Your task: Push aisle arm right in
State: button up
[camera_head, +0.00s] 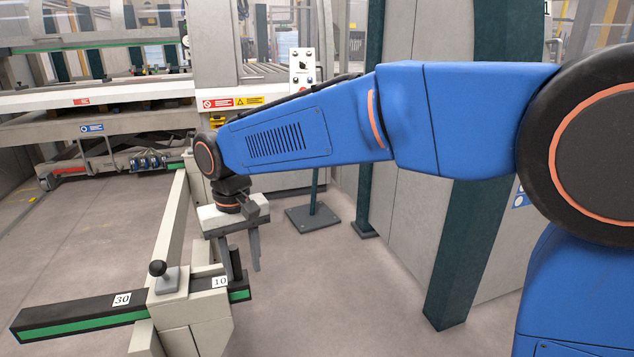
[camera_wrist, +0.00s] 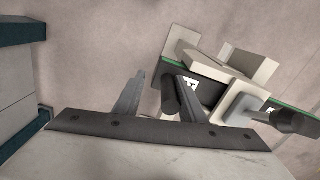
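The aisle arm is a dark bar with a green stripe (camera_head: 80,318), marked 30 and 10, lying through a beige block (camera_head: 190,310) at lower left. An upright black peg (camera_head: 235,262) stands near its right end, beside the 10 label; the peg (camera_wrist: 168,95) also shows in the wrist view. My gripper (camera_head: 243,272) points down at this end, its fingers apart. In the wrist view my gripper (camera_wrist: 160,78) has the peg between its fingers, nearer the right one. Whether a finger touches it I cannot tell.
A black ball-knob lever (camera_head: 158,270) stands on the block, left of my gripper. A long beige beam (camera_head: 172,215) runs back to the machine (camera_head: 100,115). A green post (camera_head: 460,250) stands at right.

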jog(key=w+d, duration=0.2)
jog(key=d, duration=0.6)
jog(key=w+d, duration=0.3)
jog(key=d, duration=0.5)
notch_tip(320, 180, up, 17)
jog(key=shift+s+d+f, duration=0.15)
notch_tip(320, 180, down, 17)
jog(key=m, duration=0.4)
jog(key=shift+d, duration=0.2)
dwell(0.7)
jog(key=shift+c, duration=0.4)
grip_shut()
